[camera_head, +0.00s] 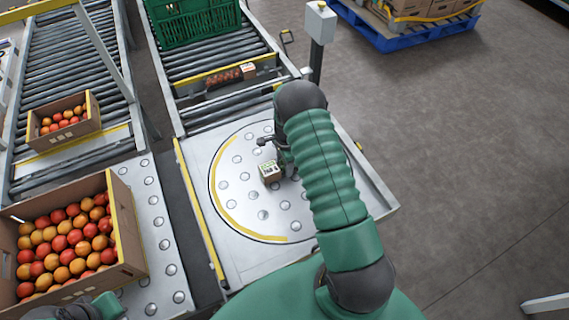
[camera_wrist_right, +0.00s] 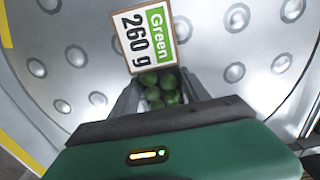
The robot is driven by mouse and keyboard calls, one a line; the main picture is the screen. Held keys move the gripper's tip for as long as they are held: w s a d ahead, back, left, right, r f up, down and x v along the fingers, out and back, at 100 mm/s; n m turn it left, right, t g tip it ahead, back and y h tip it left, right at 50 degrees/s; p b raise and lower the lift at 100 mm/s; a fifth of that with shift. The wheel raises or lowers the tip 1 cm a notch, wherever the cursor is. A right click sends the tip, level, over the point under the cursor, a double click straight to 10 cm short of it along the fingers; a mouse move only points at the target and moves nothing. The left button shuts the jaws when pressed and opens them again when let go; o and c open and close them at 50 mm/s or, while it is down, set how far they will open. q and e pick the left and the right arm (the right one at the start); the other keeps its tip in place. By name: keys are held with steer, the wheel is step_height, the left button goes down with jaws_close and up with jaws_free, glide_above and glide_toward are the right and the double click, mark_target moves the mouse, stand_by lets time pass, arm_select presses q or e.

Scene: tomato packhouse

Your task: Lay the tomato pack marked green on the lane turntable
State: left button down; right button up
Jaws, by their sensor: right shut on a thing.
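The tomato pack marked green (camera_head: 270,173) is a small carton with a white and green label. In the right wrist view, the pack (camera_wrist_right: 145,38) reads "Green 260 g" and shows several green tomatoes. My right gripper (camera_wrist_right: 160,90) is shut on it, with a finger at each side. In the head view, my forearm partly hides the right gripper (camera_head: 279,169). The pack is over the round studded lane turntable (camera_head: 235,205), inside its yellow arc; I cannot tell whether it touches the surface. Only a piece of my left arm shows at bottom left, without fingers.
A large carton of tomatoes (camera_head: 130,255) stands at left on a studded surface, with a smaller carton (camera_head: 95,110) on rollers behind. A green crate (camera_head: 195,22) sits on the far roller lane. A grey post (camera_head: 318,50) rises behind the turntable. Open floor lies right.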

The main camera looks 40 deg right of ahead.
steer(key=shift+f, duration=0.25)
steer(key=o, duration=1.7)
steer(key=shift+o, duration=0.2)
step_height(320, 180, up, 17)
steer(key=p, duration=0.2)
steer(key=shift+d+p, duration=0.15)
steer(key=shift+p, duration=0.15)
steer(key=shift+f, duration=0.15)
